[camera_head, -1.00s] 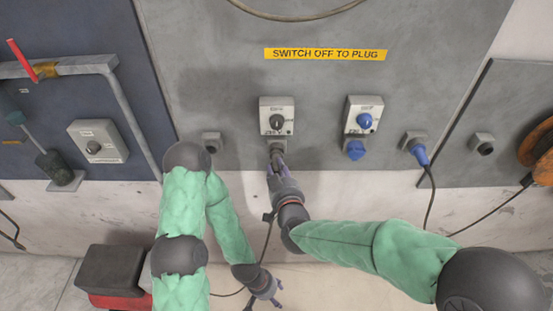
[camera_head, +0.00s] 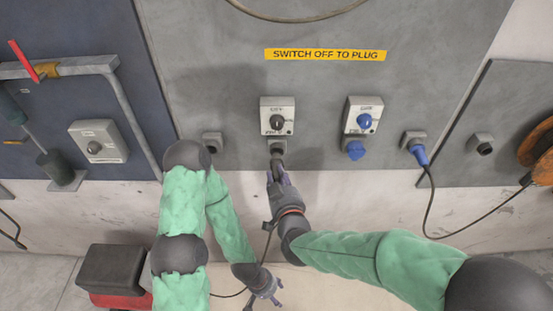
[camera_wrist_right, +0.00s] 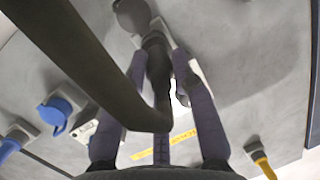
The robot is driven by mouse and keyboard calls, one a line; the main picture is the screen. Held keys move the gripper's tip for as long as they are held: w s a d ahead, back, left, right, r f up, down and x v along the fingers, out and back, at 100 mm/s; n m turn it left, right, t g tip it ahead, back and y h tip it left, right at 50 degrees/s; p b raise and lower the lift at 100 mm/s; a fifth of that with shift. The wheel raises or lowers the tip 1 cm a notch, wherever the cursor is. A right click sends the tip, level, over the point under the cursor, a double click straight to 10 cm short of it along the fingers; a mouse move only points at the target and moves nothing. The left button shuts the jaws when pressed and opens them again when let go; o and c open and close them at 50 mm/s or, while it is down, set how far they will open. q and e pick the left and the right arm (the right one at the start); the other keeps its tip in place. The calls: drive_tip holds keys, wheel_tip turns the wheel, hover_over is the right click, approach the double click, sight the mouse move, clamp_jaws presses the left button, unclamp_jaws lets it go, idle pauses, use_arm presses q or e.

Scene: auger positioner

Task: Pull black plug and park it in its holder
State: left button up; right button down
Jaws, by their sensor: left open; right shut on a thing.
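The black plug (camera_head: 279,160) is at the grey socket (camera_head: 277,146) under the left switch box (camera_head: 278,117). My right gripper (camera_head: 276,174) is shut on the plug from below. In the right wrist view, the plug (camera_wrist_right: 157,62) sits between both fingers, and its thick dark cable crosses the upper left. I cannot tell whether the plug's tip is still inside the socket. A small grey holder (camera_head: 212,141) with a dark opening is on the wall to the left. My left gripper (camera_head: 272,291) is open and empty, low near the floor beside the hanging cable.
A blue socket (camera_head: 355,150) is under the right switch box (camera_head: 364,115). A blue plug (camera_head: 420,155) with a hanging cable sits in a grey mount farther right. The panel between the left holder and the black plug's socket is clear.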

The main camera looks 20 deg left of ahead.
use_arm(q)
drive_tip(key=shift+r, duration=0.15)
use_arm(e)
drive_tip(key=shift+s+d, duration=0.25)
drive_tip(key=shift+s, duration=0.45)
use_arm(q)
drive_tip(key=shift+s, duration=0.1)
